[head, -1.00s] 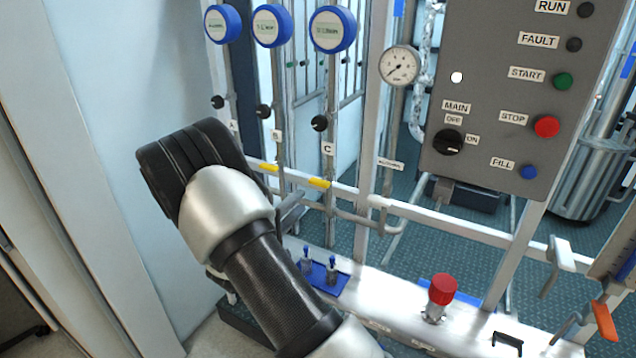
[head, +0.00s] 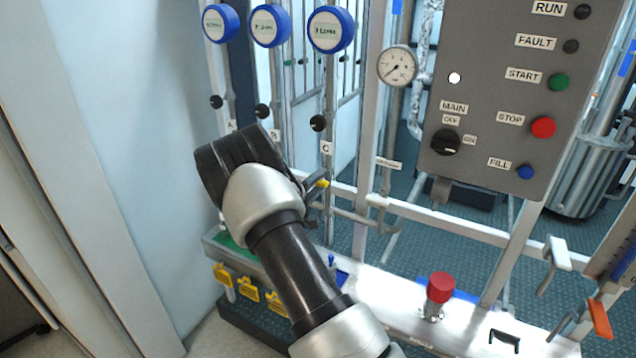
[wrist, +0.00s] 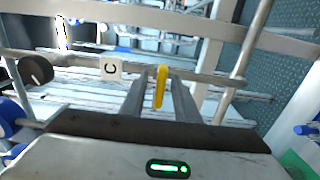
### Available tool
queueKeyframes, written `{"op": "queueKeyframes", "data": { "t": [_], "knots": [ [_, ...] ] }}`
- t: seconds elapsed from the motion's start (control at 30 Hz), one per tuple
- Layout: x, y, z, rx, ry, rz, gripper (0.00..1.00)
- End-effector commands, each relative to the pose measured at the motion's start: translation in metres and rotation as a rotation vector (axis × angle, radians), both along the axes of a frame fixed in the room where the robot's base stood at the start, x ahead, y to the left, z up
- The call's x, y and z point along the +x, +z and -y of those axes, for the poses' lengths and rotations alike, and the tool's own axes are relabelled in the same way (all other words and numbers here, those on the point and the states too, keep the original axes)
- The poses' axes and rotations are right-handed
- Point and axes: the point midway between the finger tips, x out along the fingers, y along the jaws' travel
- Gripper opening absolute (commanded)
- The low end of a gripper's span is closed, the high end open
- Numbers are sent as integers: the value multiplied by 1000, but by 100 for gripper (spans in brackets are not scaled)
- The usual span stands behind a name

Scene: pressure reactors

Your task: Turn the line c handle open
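The line C handle is a small yellow lever (head: 322,184) on the pipe below the label C (head: 327,148). In the wrist view the yellow handle (wrist: 160,87) stands between the two grey fingers of my gripper (wrist: 159,98), with a gap on either side. The fingers are apart and do not appear to grip it. The C label (wrist: 111,69) is just left of them. In the head view my gripper's dark body (head: 245,170) is left of the handle, and its fingertips are mostly hidden. The handles of the other lines are hidden behind my gripper.
Black knobs (head: 318,123) and blue-rimmed gauges (head: 331,29) are on the lines above. A grey control panel (head: 480,100) stands to the right. A white ledge (head: 390,300) below carries a red knob (head: 440,288). Yellow tags (head: 248,289) hang at lower left.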

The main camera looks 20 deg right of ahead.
Motion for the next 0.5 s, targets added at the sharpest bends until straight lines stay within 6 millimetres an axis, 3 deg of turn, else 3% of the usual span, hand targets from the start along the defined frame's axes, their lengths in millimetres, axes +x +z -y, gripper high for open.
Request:
{"op": "queueKeyframes", "data": {
  "t": [0.03,0.2,0.5],
  "knots": [
    [0,0,0,0,0,0,26],
    [0,0,0,0,0,0,0],
    [0,0,-1,-12,0,-15,0]
  ]
}}
